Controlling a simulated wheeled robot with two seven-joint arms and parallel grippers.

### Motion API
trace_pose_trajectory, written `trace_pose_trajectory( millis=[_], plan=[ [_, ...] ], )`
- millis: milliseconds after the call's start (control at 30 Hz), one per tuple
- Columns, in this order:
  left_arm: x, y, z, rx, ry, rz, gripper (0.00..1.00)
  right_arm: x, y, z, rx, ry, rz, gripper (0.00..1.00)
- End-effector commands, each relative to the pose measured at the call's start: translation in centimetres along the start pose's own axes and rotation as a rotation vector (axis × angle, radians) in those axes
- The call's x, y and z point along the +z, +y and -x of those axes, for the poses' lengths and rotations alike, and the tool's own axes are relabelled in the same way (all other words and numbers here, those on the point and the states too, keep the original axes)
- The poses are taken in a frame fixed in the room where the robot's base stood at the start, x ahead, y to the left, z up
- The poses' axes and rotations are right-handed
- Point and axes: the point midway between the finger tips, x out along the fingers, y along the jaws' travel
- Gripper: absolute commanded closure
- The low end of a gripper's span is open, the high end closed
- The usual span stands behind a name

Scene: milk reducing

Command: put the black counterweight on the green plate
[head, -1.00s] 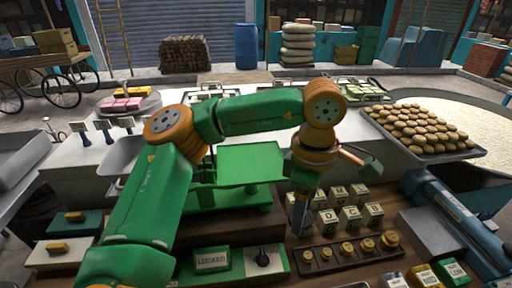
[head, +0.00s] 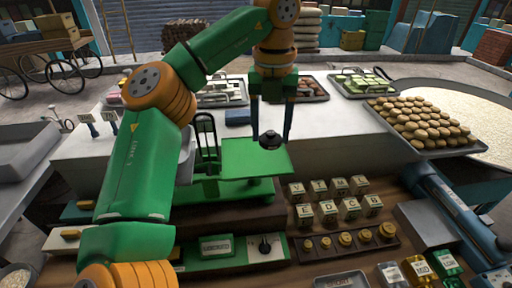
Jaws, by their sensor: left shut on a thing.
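The green plate (head: 243,159) is a flat square on top of a green scale at the middle of the counter. The black counterweight (head: 270,140) is a small dark piece with a knob on top, over the right part of the plate. I cannot tell whether it touches the plate. My left gripper (head: 271,132) comes down from above, with its two dark fingers shut on the counterweight. My right gripper is not in view.
Several lettered cubes (head: 328,210) stand right of the scale, with a rack of brass weights (head: 345,240) in front of them. A tray of brown rounds (head: 425,127) is at the right. A dark blue block (head: 238,117) lies behind the plate.

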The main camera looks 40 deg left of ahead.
Motion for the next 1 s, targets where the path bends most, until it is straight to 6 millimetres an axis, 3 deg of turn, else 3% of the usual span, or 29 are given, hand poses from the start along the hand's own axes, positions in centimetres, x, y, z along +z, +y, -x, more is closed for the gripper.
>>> trace_pose_trajectory(
  millis=[100, 400, 800, 833, 933, 1000],
  plan=[
    [1.2, 1.9, -3.0, 0.001, 0.007, 0.0, 1.0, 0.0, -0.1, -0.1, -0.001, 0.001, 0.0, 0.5],
    [2.3, 3.3, -7.1, 0.003, 0.005, -0.004, 1.0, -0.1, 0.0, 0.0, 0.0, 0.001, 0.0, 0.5],
    [2.4, 3.2, -8.1, 0.0, 0.0, -0.003, 1.0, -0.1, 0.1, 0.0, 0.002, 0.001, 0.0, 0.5],
    [2.4, 3.2, -8.2, 0.0, 0.0, -0.003, 0.38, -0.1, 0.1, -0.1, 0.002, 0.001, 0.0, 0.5],
    [2.4, 3.2, -8.1, 0.0, 0.0, -0.003, 0.11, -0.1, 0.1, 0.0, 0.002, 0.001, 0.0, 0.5],
    [2.4, 3.2, -8.1, 0.0, 0.0, -0.003, 0.11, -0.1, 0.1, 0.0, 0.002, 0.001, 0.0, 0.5]
  ],
)
